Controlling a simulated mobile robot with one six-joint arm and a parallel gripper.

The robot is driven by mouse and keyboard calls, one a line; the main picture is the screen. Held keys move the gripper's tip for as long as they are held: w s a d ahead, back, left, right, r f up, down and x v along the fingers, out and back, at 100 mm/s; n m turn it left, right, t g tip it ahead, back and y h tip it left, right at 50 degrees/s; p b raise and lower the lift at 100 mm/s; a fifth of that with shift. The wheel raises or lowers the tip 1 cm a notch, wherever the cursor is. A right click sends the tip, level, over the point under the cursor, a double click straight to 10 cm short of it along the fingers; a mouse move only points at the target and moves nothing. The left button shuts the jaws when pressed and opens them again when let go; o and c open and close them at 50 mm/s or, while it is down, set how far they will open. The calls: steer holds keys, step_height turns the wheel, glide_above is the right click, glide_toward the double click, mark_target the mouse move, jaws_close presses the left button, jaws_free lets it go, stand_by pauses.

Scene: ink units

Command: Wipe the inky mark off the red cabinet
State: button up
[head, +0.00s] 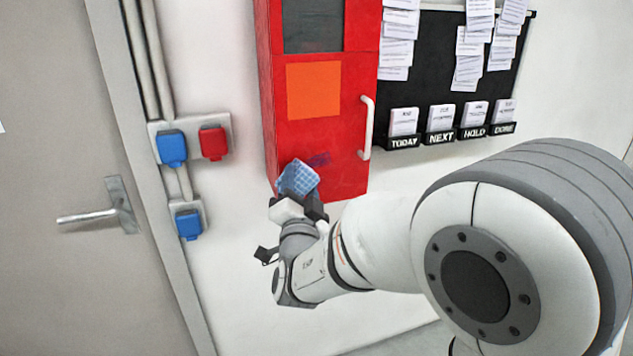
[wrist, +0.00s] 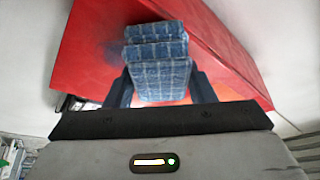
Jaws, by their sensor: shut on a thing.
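The red cabinet (head: 325,105) hangs on the white wall, with an orange panel, a dark window and a white handle (head: 366,128) on its right side. A faint bluish-purple inky mark (head: 320,159) shows on its lower door, just right of the cloth. My gripper (head: 300,205) is shut on a folded blue checked cloth (head: 298,179) at the cabinet's lower left. In the wrist view the cloth (wrist: 158,60) sits between the two fingers in front of the red face, and a dark smudge (wrist: 113,48) shows left of it. I cannot tell whether the cloth touches the door.
Blue and red wall sockets (head: 213,142) and pipes are left of the cabinet, beside a grey door with a handle (head: 110,212). A black board (head: 428,75) with papers and labelled card trays is at the right. The wall below the cabinet is bare.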

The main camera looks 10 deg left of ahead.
steer(key=shift+s+a+r, duration=0.15)
steer(key=shift+s+a, duration=0.05)
steer(key=shift+a, duration=0.15)
steer(key=shift+r+p, duration=0.75)
steer(key=shift+p, duration=0.1)
steer(key=shift+w+d+b, duration=0.1)
steer(key=shift+w+d, duration=0.8)
steer(key=shift+d, duration=0.55)
steer(key=shift+w+d+b, duration=0.1)
steer(key=shift+w+d, duration=0.75)
steer(key=shift+d, duration=0.55)
steer(key=shift+w+d+b, duration=0.1)
steer(key=shift+w+d, duration=0.8)
steer(key=shift+d, duration=0.55)
steer(key=shift+f, duration=0.1)
steer(key=shift+s+d+b, duration=0.45)
steer(key=shift+s+d, duration=0.05)
steer(key=shift+s, duration=0.35)
steer(key=shift+s+d+b, duration=0.45)
steer(key=shift+s+d, duration=0.1)
steer(key=shift+s, duration=0.3)
steer(key=shift+s+d+b, duration=0.45)
steer(key=shift+s+d, duration=0.05)
steer(key=shift+s, duration=0.35)
